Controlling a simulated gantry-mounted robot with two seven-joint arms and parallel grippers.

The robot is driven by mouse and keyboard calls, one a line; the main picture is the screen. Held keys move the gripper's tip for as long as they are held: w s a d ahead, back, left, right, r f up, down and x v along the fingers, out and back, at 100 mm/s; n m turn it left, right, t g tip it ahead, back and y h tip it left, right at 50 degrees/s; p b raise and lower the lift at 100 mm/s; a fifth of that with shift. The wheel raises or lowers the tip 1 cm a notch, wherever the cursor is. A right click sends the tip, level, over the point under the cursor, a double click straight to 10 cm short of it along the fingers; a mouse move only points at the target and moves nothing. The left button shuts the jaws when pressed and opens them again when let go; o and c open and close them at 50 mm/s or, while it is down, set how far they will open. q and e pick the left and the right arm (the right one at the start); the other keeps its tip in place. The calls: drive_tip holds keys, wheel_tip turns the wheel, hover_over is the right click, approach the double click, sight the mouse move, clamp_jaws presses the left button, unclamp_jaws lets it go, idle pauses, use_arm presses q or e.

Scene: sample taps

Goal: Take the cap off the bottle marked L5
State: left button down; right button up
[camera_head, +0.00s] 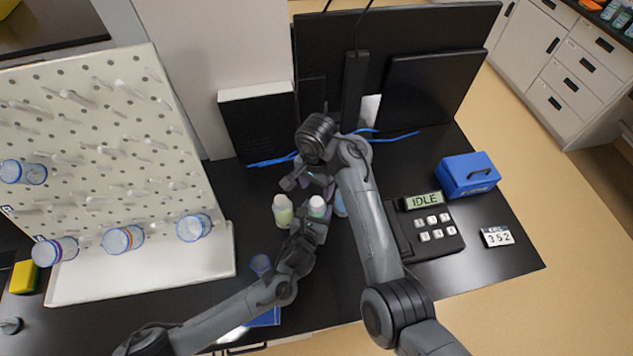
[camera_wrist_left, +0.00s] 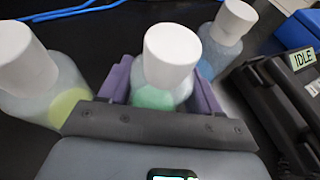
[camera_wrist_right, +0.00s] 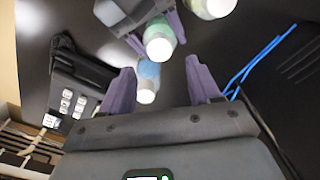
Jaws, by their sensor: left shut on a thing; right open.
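Three small bottles with white caps stand close together: a yellow-green one (camera_head: 283,212) on the left, a green one (camera_head: 317,207) in the middle and a blue one (camera_head: 341,204) on the right, partly hidden by my right arm. My left gripper (camera_wrist_left: 152,85) is shut on the green bottle (camera_wrist_left: 160,97), a purple finger on each side of its body below the cap. My right gripper (camera_wrist_right: 163,85) is open and empty above the bottles; the blue bottle (camera_wrist_right: 148,70) shows between its fingers in the right wrist view. All caps are on. No L5 marking is readable.
A keypad device reading IDLE (camera_head: 432,222) stands right of the bottles, with a blue box (camera_head: 468,175) and a number sign (camera_head: 497,236) beyond. A pegboard rack (camera_head: 140,265) holding cups fills the left. Monitors and blue cables are behind.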

sight(317, 201)
drive_tip(key=shift+f, duration=3.35)
